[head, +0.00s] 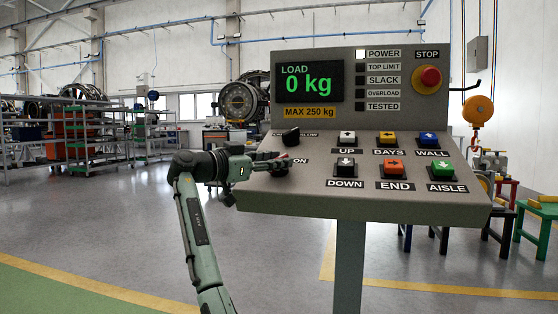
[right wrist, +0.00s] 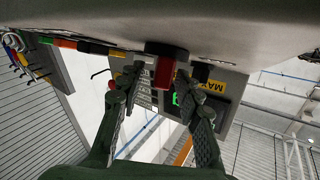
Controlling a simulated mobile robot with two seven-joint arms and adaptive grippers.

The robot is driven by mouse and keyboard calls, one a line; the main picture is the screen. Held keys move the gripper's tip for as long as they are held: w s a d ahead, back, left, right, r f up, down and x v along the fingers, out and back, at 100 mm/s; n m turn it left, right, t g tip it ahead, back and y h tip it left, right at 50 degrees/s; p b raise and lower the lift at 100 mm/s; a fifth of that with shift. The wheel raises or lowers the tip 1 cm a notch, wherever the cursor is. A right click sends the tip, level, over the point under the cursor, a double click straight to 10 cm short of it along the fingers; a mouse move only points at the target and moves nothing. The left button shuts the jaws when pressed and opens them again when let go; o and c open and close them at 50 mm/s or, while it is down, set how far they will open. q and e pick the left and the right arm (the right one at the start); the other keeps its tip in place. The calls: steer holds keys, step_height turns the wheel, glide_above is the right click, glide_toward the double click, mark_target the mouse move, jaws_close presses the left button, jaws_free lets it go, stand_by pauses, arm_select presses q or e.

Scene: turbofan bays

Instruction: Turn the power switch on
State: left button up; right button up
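The power switch shows in the right wrist view as a red knob (right wrist: 164,74) on a round black base. In the head view it is mostly hidden by my gripper, beside a partly covered label ending in "ON". My right gripper (head: 278,164) is at the left end of the sloped control panel (head: 350,206). In the right wrist view its two fingers (right wrist: 160,80) stand on either side of the red knob, with a small gap showing on the left. The lamp (head: 361,54) beside "POWER" is lit white. My left gripper is not in view.
A black selector knob (head: 291,137) sits just above my gripper. Several coloured buttons (head: 388,168) are to the right. A red stop button (head: 428,78) is on the upright panel, near the display (head: 308,82) reading 0 kg. Open floor lies left of the console.

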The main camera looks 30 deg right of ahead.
steer(key=s+a, duration=0.1)
steer(key=a, duration=1)
steer(key=shift+s, duration=0.2)
steer(key=shift+d, duration=0.1)
